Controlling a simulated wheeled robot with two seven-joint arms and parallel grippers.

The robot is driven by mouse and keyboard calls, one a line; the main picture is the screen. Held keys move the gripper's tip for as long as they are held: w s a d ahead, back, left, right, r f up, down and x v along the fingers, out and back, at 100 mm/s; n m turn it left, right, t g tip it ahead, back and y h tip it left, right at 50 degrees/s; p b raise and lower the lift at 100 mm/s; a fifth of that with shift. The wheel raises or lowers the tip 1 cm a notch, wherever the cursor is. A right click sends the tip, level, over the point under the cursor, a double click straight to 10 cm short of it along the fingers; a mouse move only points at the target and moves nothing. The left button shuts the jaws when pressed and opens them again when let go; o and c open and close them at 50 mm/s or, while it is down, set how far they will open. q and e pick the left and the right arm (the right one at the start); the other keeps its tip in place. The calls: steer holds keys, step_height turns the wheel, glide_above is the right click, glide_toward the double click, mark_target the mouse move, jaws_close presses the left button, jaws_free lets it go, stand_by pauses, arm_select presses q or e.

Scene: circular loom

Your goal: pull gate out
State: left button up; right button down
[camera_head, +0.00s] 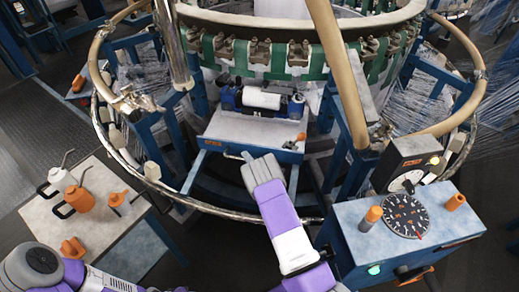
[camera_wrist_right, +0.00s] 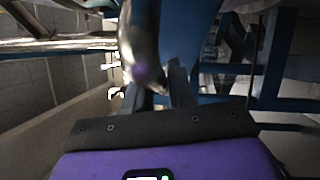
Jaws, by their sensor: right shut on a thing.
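The gate (camera_head: 225,127) appears as a grey panel with a blue front edge, low in the middle of the loom. A dark roller unit with a white roll (camera_head: 262,99) sits at its back. My right gripper (camera_head: 246,158) is at the gate's front edge, shut on what seems to be its handle; the grip itself is mostly hidden by the gripper. In the right wrist view a dark, blurred rounded bar (camera_wrist_right: 140,50) is close in front of the gripper. My left arm shows at the lower left, but its gripper is out of view.
A blue control box (camera_head: 350,240) with a dial (camera_head: 405,216) stands at the right. A metal ring rail (camera_head: 215,208) curves below my right gripper, and blue posts flank the gate.

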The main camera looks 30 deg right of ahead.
steer(key=shift+s, duration=0.1)
steer(key=c, duration=1.1)
jaws_free()
steer(key=shift+o, duration=0.2)
